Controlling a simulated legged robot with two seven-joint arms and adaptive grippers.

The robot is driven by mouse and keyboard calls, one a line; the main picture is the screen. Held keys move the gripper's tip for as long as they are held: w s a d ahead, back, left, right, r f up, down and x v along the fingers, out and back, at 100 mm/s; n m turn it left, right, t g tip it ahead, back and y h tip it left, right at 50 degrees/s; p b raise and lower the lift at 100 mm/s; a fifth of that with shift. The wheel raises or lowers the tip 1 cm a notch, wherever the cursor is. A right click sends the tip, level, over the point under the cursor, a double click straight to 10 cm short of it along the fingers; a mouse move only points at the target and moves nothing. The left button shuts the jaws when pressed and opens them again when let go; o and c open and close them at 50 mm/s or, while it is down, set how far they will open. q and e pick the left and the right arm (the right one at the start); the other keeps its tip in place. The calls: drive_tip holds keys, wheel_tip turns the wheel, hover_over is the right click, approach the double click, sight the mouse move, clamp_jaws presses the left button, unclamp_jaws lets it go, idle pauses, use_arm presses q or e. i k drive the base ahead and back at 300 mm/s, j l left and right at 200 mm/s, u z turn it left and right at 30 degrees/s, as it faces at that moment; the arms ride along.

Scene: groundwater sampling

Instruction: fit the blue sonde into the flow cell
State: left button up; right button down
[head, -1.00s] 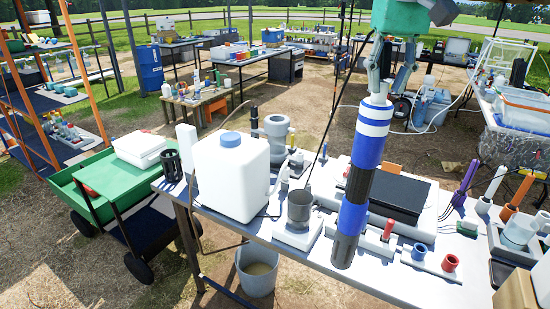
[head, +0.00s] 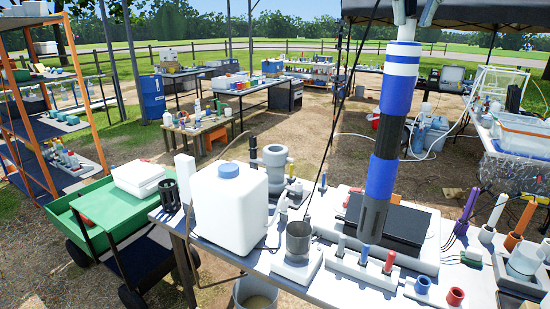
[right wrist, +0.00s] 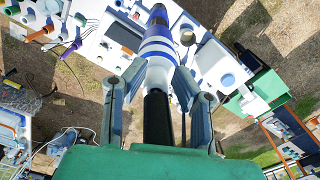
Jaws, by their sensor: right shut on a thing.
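The blue sonde (head: 388,130), with white bands near its top and a dark grey lower end, hangs nearly upright over the front of the table. My right gripper (right wrist: 157,82) is shut on its upper end; in the head view only the fingertips (head: 412,18) show at the top edge. The sonde also shows in the right wrist view (right wrist: 158,47), pointing away from the palm. A grey, wide-collared cylinder (head: 275,172), which looks like the flow cell, stands behind the white jug, left of the sonde. My left gripper is not in view.
The white jug (head: 228,200) stands left on the table. A grey cup (head: 299,240) on a white base and a rack of coloured plugs (head: 363,266) stand near the front. A black-topped case (head: 405,228) lies behind the sonde. A green cart (head: 95,212) is at the left.

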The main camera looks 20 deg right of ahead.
sight(276, 157)
drive_tip(key=i, duration=2)
